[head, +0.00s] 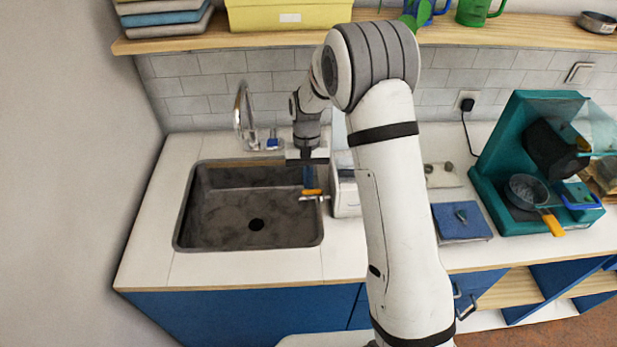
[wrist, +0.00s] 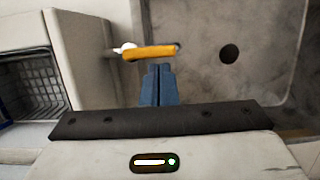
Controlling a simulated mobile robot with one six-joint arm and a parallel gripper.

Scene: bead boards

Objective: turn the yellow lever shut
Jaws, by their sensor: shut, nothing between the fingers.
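The yellow lever (head: 312,192) is a short orange-yellow bar at the right rim of the sink, above a silver fitting. In the wrist view the lever (wrist: 150,52) lies crosswise, with a white knob at its left end. My gripper (head: 310,184) points down over the right side of the sink. Its blue fingers (wrist: 159,68) are together and empty. Their tips are very close to the lever's side; I cannot tell whether they touch it.
The dark sink (head: 185,215) lies below and left of my gripper. A silver faucet (head: 239,115) stands behind it. A white box (head: 345,200) is close on the right, partly hidden by my arm; its dark rack (wrist: 30,82) shows in the wrist view.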

